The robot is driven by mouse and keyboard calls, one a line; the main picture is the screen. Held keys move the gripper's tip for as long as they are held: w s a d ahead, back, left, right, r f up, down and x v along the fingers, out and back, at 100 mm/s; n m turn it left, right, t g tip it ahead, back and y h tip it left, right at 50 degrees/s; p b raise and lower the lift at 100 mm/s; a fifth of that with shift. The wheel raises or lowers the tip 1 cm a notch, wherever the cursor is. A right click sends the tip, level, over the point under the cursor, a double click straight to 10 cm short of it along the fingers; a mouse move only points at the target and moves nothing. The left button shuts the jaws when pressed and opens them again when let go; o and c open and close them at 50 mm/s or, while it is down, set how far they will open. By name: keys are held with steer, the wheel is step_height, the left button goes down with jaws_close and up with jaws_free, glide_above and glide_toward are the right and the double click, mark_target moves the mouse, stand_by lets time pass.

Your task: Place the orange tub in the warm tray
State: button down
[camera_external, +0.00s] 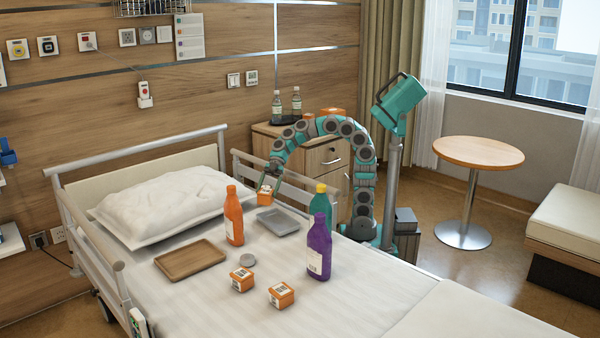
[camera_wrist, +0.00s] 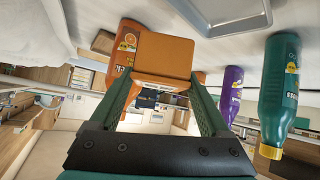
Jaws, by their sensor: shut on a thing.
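An orange tub (camera_external: 265,198) with a pale label is held by my gripper (camera_external: 267,187), above the bed near its far side rail. In the wrist view the tub (camera_wrist: 165,52) sits between the two fingers of my gripper (camera_wrist: 163,82). A brown tray (camera_external: 190,279) lies on the bed at the left, empty. A grey tray (camera_external: 281,231) lies empty on the bed, to the right of and below the held tub in the picture.
An orange bottle (camera_external: 234,218) stands between the brown and grey trays. A purple bottle (camera_external: 319,250) and a green bottle (camera_external: 321,202) stand right of the grey tray. A small grey disc (camera_external: 248,260) lies near the tubs. A pillow (camera_external: 160,203) is at the bed's head.

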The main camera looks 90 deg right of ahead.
steer(key=s+n+g, duration=0.2)
steer(key=s, duration=0.2)
steer(key=b, duration=0.2)
glide_above(278, 222)
steer(key=shift+n, duration=0.3)
step_height(278, 222, down, 10)
steer(key=shift+d+f, duration=0.1)
steer(key=shift+d, duration=0.05)
jaws_free()
steer(key=v, duration=0.7)
steer(key=shift+d+r+p, duration=0.2)
steer(key=shift+d+p, duration=0.05)
steer(key=shift+p, duration=0.2)
